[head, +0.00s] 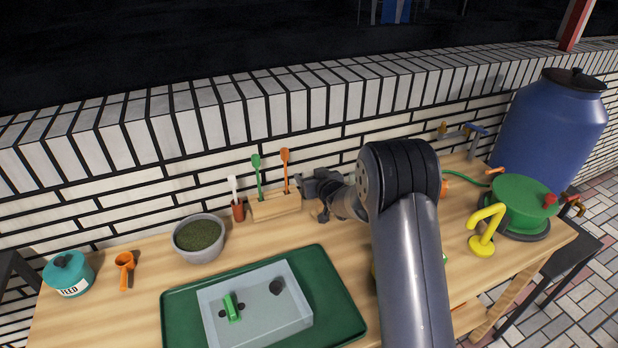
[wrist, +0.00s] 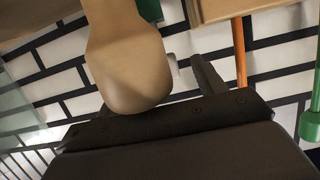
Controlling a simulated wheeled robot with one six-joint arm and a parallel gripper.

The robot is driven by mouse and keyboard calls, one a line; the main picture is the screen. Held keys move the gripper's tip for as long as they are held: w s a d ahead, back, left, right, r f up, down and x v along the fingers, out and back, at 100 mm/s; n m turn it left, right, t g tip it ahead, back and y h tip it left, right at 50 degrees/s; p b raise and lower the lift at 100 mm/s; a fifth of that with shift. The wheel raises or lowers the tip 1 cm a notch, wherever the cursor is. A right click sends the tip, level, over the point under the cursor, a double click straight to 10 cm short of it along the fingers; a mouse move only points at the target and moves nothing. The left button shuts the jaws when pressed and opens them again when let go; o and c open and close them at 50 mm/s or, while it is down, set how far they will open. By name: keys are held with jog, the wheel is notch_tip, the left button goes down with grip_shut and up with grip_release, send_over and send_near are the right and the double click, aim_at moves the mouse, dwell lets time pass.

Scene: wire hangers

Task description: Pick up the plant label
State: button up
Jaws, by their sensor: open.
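I cannot tell for sure which thing is the plant label. A thin white piece with a rounded top (head: 232,185) stands upright in a small brown pot at the left end of a wooden block (head: 275,206). My gripper (head: 322,200) is just right of the block, and the arm hides what is behind it. In the wrist view, a tan, rounded-ended piece (wrist: 128,65) is very close and covers part of my gripper. One dark finger (wrist: 208,75) shows beside it. My gripper is open; no hold on anything shows.
The block holds a green tool (head: 257,172) and an orange tool (head: 286,165) upright. A brick wall (head: 140,185) runs close behind. A grey bowl (head: 198,240) is at left, and a green tray (head: 178,315) with a pale basin is in front. A yellow hook-shaped thing (head: 483,240) is at right.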

jog(key=shift+c, duration=0.5)
jog(key=c, duration=0.9)
jog(key=shift+c, duration=0.2)
notch_tip(320, 180, up, 15)
jog(key=p, duration=0.6)
jog(key=shift+s+f, duration=0.1)
